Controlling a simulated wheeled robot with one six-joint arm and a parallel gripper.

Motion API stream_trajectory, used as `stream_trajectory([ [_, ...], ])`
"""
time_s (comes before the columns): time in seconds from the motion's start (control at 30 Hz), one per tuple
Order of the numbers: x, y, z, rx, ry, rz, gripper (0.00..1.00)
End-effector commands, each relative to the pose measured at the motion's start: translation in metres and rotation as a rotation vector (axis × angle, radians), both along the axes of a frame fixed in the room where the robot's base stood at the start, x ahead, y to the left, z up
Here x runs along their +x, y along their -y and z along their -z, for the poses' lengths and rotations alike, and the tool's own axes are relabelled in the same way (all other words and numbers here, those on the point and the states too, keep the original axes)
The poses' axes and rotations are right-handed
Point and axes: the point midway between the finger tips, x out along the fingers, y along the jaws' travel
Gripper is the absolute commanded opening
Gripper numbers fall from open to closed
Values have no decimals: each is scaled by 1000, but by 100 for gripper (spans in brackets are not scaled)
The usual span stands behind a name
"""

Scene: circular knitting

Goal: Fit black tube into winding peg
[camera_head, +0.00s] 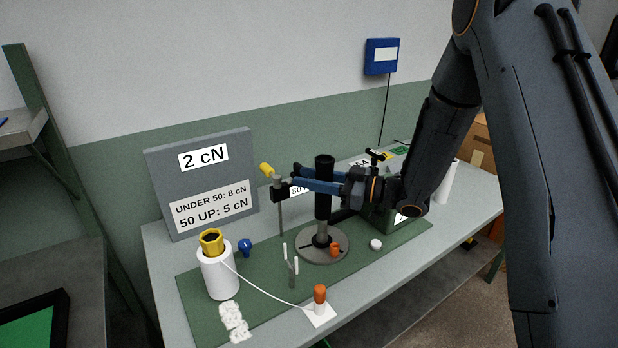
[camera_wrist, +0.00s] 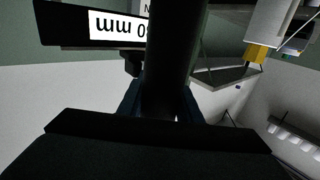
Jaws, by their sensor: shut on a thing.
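The black tube (camera_head: 323,206) stands upright in the head view, with its lower end right over the grey winding peg (camera_head: 321,233) on its round base. I cannot tell whether the peg's tip is inside the tube or hidden behind it. My gripper (camera_head: 318,186) comes in from the right, with blue fingers shut on the tube's middle. In the wrist view the tube (camera_wrist: 174,55) runs up between the blue fingers (camera_wrist: 160,106); the peg is not visible there.
An orange piece (camera_head: 335,249) sits on the base. A thin stand with a yellow top (camera_head: 266,170) is close left of my fingers. A white yarn cone (camera_head: 218,275), a forked post (camera_head: 291,268), a white ball (camera_head: 376,244) and a grey sign board (camera_head: 204,215) stand around.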

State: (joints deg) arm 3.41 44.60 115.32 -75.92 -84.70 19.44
Motion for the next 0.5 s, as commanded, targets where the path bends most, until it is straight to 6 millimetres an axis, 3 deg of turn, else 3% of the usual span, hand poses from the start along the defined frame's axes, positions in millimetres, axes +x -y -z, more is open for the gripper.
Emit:
stream_trajectory([
  [0.5, 0, 0, 13, 0, -1, 0, 9],
])
